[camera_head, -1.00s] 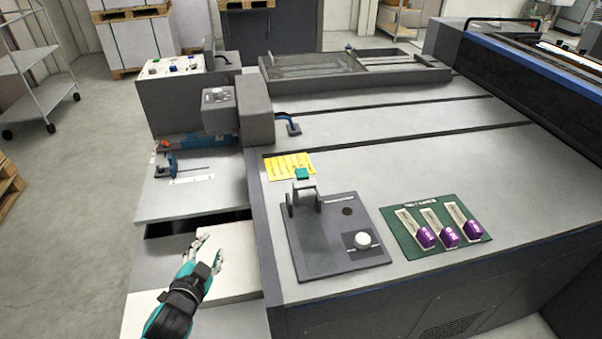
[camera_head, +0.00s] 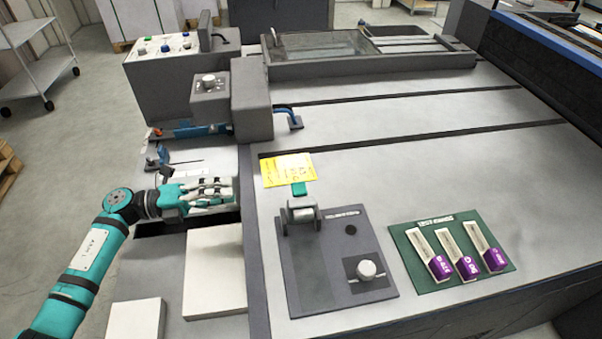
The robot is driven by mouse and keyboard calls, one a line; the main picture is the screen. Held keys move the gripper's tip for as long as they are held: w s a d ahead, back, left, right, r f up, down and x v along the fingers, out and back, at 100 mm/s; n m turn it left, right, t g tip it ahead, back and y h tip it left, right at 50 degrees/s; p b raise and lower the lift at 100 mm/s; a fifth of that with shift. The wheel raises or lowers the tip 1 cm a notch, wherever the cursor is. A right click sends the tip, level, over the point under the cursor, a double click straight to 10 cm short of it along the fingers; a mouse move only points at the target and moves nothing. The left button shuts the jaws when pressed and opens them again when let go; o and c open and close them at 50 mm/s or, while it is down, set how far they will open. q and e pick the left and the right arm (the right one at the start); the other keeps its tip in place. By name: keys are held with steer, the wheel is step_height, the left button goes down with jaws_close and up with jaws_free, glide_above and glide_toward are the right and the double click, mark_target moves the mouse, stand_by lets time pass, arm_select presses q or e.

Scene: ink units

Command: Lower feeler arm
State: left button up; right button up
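A grey panel (camera_head: 330,279) lies on the front of the machine's flat top. It carries a small hinged bracket with a lever (camera_head: 301,213) and a green tab (camera_head: 299,188), plus a white round knob (camera_head: 366,269). A blue arm-like piece (camera_head: 287,113) juts right from a grey box. I cannot tell which of these is the feeler arm. My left gripper (camera_head: 222,193) is at the machine's left edge, left of the panel and apart from the lever. Its fingers point right; their opening is unclear. My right gripper is out of view.
A yellow label (camera_head: 287,170) lies behind the lever. A green plate (camera_head: 421,273) with purple-ended pieces is right of the panel. White stacks (camera_head: 215,262) lie below my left gripper. The grey box (camera_head: 252,104) and control box (camera_head: 160,80) stand behind it.

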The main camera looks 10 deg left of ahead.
arm_select(q)
steer(key=p, duration=0.2)
glide_toward(299, 183)
steer(key=x, duration=0.3)
steer(key=p+x, duration=0.1)
steer(key=x, duration=0.2)
steer(key=p+x, duration=0.1)
steer(key=x, duration=0.2)
steer(key=shift+w+f, duration=0.1)
steer(key=shift+f, duration=0.25)
steer(key=shift+w+d, duration=0.1)
steer(key=shift+d, duration=0.3)
steer(key=c, duration=0.7)
jaws_close()
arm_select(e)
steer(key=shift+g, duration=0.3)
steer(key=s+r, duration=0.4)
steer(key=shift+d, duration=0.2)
